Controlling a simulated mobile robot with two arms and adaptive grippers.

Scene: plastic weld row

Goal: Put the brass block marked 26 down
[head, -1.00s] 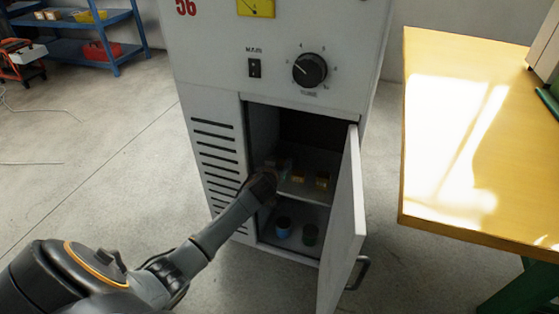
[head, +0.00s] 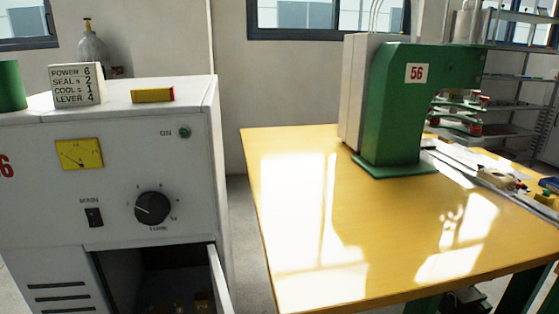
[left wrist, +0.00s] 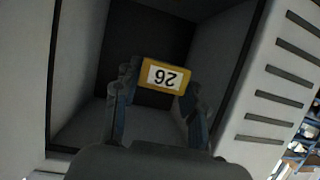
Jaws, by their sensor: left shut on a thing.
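The brass block marked 26 (left wrist: 166,77) is between the fingers of my left gripper (left wrist: 160,84) in the left wrist view, its white label upside down. The gripper is shut on it, at the open compartment of the grey cabinet (left wrist: 232,75). I cannot tell whether the block touches a surface. In the head view the cabinet (head: 130,125) stands at the left with its door (head: 219,285) open. Small brass-coloured blocks (head: 202,303) show dimly inside at the bottom edge. My left gripper is not clearly visible there, and my right gripper is not in view.
A yellow table (head: 300,190) bears a green machine marked 56 (head: 395,110). On the cabinet top are a label block listing power, seal, cool and lever (head: 77,84), a yellow-red block (head: 152,95) and a green object (head: 10,86). A gas cylinder (head: 92,50) stands behind.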

